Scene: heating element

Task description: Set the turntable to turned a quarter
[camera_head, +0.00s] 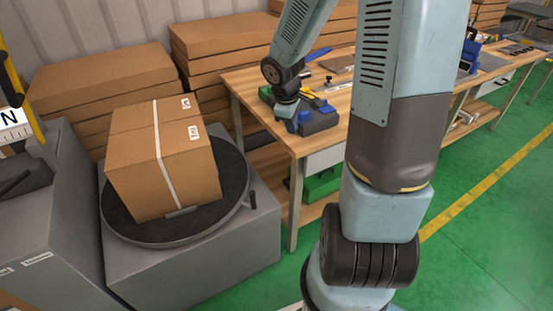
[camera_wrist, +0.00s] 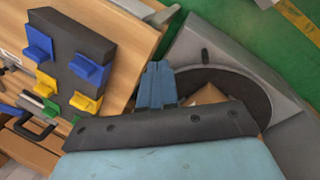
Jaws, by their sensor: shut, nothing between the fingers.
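The turntable (camera_head: 118,218) is a round dark disc on a grey block, at the left in the head view. It also shows at the right in the wrist view (camera_wrist: 252,86). A small dark peg (camera_head: 252,200) stands at its right rim, and it shows in the wrist view (camera_wrist: 205,56). A taped cardboard box (camera_head: 185,175) sits on the disc and is mostly hidden in the wrist view (camera_wrist: 208,96). My gripper (camera_head: 286,110) is shut and empty, by the near-left corner of the workbench, apart from the turntable. Its blue fingers (camera_wrist: 157,68) show together in the wrist view.
A wooden workbench (camera_head: 250,82) stands right of the turntable, with a dark block (camera_wrist: 84,50) bearing blue and yellow holders on its top. Stacked cardboard boxes (camera_head: 90,85) stand behind the turntable. A grey machine (camera_head: 40,230) is at the left. Green floor (camera_head: 490,240) is clear at the right.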

